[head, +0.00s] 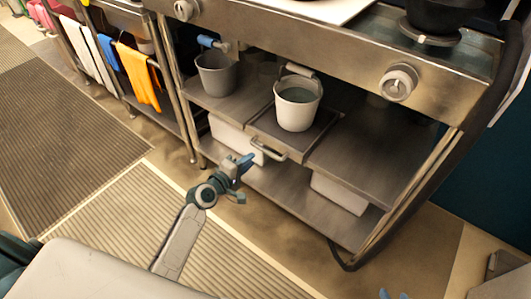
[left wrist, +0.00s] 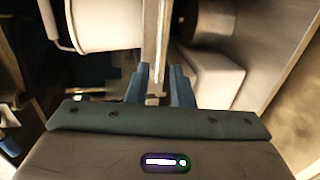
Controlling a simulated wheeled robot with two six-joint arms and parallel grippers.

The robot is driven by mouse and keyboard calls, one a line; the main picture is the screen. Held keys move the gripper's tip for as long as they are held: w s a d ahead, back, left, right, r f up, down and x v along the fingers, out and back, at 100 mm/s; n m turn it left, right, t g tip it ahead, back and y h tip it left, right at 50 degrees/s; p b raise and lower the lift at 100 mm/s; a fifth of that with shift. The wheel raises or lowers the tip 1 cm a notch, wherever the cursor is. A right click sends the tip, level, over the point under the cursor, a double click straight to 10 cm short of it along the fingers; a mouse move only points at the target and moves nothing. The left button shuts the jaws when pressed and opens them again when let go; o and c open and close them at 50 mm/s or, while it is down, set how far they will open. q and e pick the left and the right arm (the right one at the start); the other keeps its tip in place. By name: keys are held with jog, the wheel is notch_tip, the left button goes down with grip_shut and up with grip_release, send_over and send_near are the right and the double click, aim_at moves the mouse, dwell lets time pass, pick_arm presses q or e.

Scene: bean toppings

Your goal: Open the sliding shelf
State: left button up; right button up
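The sliding shelf (head: 316,137) is a dark metal tray under the counter, with its front roughly in line with the fixed shelves beside it. A pale bar handle (head: 270,153) is on its front. A white bucket (head: 298,103) stands on it and shows sideways in the left wrist view (left wrist: 103,22). My left gripper (head: 245,178) is open just in front of the handle, and I see no grip on it. In the left wrist view its blue fingers (left wrist: 163,88) are apart, with a metal edge beyond them. My right gripper (head: 393,295) shows only two separated blue tips.
A grey bucket (head: 216,76) stands on the fixed shelf to the left. White bins (head: 340,193) sit on the lower shelf. The counter front with knobs (head: 398,82) overhangs the shelves. Towels (head: 138,76) hang on the left rack. The floor in front is clear.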

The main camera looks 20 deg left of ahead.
aim_at(264, 150)
pick_arm(q)
jog(key=b+x, duration=0.1)
jog(key=x, duration=0.8)
jog(key=shift+s, duration=0.1)
grip_shut()
